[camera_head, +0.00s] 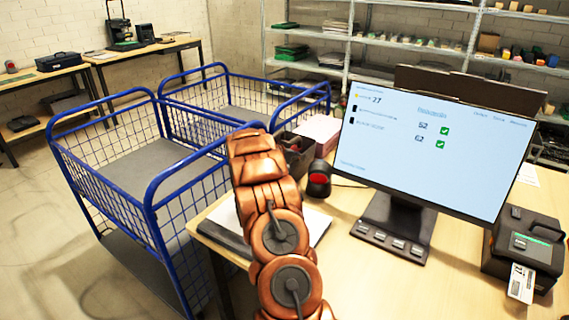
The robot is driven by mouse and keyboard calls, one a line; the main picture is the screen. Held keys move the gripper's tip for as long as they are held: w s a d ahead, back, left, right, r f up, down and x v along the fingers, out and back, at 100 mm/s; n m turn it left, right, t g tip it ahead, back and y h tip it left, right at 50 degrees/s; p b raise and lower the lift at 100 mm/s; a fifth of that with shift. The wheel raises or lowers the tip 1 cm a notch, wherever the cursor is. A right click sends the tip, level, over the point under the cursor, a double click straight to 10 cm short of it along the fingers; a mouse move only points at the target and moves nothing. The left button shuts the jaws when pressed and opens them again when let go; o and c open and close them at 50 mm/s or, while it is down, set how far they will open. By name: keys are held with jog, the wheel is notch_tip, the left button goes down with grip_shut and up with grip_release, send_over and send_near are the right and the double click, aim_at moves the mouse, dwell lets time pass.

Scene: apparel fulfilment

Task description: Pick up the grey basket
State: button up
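A dark grey open box (302,160), which may be the grey basket, stands on the wooden table at its far left end, just right of my copper-coloured arm. My arm covers part of its left side, and its contents are unclear. My arm rises from the bottom middle and bends away at the top. My gripper is not visible, so I cannot tell its opening or how near it is to the box.
Blue wire cart (150,212) stands left of the table (385,290). A pink box (320,130), scanner (318,178), monitor (430,150) and label printer (525,250) are on the table. A dark flat item lies under my arm. Shelves stand behind; floor at left is free.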

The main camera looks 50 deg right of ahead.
jog(key=shift+d+f, duration=0.1)
jog(key=shift+d, duration=0.05)
grip_shut()
dwell(0.5)
